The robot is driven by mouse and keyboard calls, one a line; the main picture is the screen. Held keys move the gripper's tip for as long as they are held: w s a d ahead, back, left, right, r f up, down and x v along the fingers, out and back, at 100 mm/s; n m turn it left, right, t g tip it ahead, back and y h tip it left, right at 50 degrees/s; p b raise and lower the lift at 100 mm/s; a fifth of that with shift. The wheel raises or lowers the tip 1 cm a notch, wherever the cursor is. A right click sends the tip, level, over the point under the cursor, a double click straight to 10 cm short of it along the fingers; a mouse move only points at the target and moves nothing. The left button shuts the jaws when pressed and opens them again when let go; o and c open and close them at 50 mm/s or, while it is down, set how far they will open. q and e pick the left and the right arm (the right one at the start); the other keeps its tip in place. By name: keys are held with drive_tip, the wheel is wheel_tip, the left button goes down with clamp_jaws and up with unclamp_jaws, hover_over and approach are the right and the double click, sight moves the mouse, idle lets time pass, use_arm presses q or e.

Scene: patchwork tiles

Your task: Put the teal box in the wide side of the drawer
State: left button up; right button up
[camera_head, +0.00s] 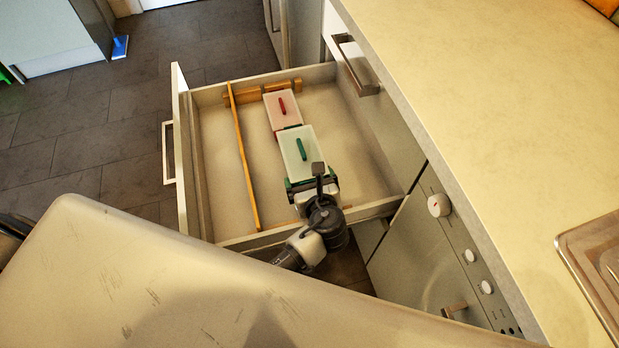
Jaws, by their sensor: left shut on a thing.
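The teal box (299,146) has a pale lid with a teal handle. It is in or just over the wide side of the open drawer (355,145), to the right of the wooden divider (241,150). I cannot tell whether it rests on the drawer floor. My left gripper (312,184) is shut on the box at its near end, and the gripper body hides that end. My right gripper is not in view.
A box with a red handle (283,112) stands in the wide side just beyond the teal box. A wooden block (245,95) lies along the drawer's far end. The worktop (490,130) overhangs at the right. Free drawer floor shows on both sides of the boxes.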

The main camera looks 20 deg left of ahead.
use_arm(q)
drive_tip(key=shift+f, duration=0.3)
drive_tip(key=o, duration=0.6)
drive_tip(key=shift+c, duration=0.2)
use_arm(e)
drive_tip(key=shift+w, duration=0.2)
use_arm(q)
drive_tip(key=shift+r, duration=0.3)
drive_tip(key=p+v, duration=0.2)
drive_tip(key=v, duration=1)
drive_tip(key=shift+r, duration=0.35)
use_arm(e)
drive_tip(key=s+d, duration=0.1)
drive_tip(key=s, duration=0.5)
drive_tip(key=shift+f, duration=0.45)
